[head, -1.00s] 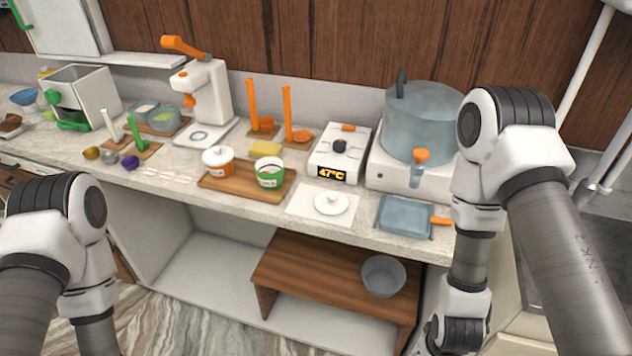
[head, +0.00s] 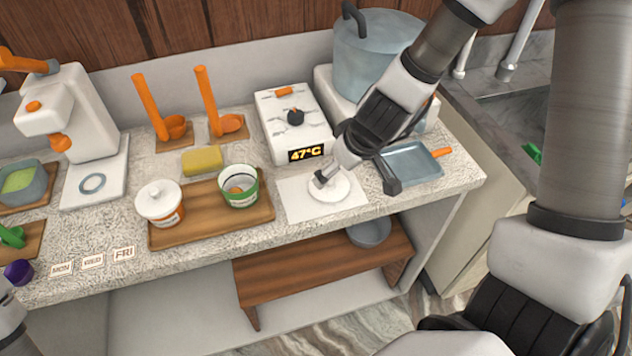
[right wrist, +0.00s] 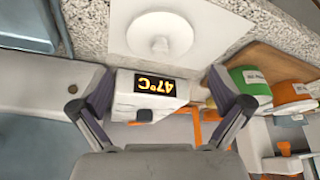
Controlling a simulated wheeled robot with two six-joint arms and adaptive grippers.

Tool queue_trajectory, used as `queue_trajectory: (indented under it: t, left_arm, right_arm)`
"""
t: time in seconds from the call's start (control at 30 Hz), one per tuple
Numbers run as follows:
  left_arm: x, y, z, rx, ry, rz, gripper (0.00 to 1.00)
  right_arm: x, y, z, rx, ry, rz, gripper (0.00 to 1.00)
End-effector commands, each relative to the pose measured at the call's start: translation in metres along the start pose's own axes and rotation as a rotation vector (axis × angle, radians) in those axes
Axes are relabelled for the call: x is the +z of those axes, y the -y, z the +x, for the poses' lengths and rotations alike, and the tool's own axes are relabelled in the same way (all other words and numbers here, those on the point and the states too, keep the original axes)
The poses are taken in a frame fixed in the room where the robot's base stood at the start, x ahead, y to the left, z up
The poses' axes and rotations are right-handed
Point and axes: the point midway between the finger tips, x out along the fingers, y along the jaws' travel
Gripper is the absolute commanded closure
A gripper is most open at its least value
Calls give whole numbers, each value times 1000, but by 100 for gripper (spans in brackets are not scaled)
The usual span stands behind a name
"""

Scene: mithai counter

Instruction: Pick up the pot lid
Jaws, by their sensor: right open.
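A loose white round lid (head: 332,192) with a small knob lies on a white sheet (head: 293,196) on the counter. It also shows at the top of the right wrist view (right wrist: 160,36). My right gripper (head: 357,182) is open and empty, above the lid and partly covering it in the head view. In the right wrist view its spread fingers (right wrist: 160,104) frame the 47°C display, with the lid beyond them. A green-banded tub (head: 239,190) stands open on a wooden board (head: 200,232).
An orange-banded tub (head: 160,205) with its lid on shares the board. A white heater box (head: 294,120) stands behind the sheet, a large grey pot (head: 372,60) further back. A blue-grey tray (head: 412,163) lies right of the sheet, close to my gripper. The counter's front edge is near.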

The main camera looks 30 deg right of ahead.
Motion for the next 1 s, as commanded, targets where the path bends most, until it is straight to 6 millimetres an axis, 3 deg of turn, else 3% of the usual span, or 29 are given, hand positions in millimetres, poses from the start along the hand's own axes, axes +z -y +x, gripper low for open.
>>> queue_trajectory:
  t: [0.03, 0.33, 0.57, 0.6, 0.73, 1.0]
  left_arm:
    - [0, 0, 12, 0, 1, 0, 57]
    - [0, 0, 55, 0, 0, 0, 57]
    - [0, 0, 52, 0, -1, 0, 57]
    - [0, 0, 52, 0, -1, 0, 57]
    - [0, 0, 52, 0, -1, 0, 57]
    - [0, 0, 52, 0, -1, 0, 57]
  right_arm:
    - [2, 0, 13, 1, 0, -2, 0]
    - [-1, 2, 61, 2, 1, -1, 0]
    - [-4, 2, 61, 1, 1, 0, 0]
    - [-4, 2, 60, 1, 1, 0, 4]
    - [-4, 2, 60, 1, 1, 0, 38]
    - [-3, 2, 61, 1, 3, 0, 47]
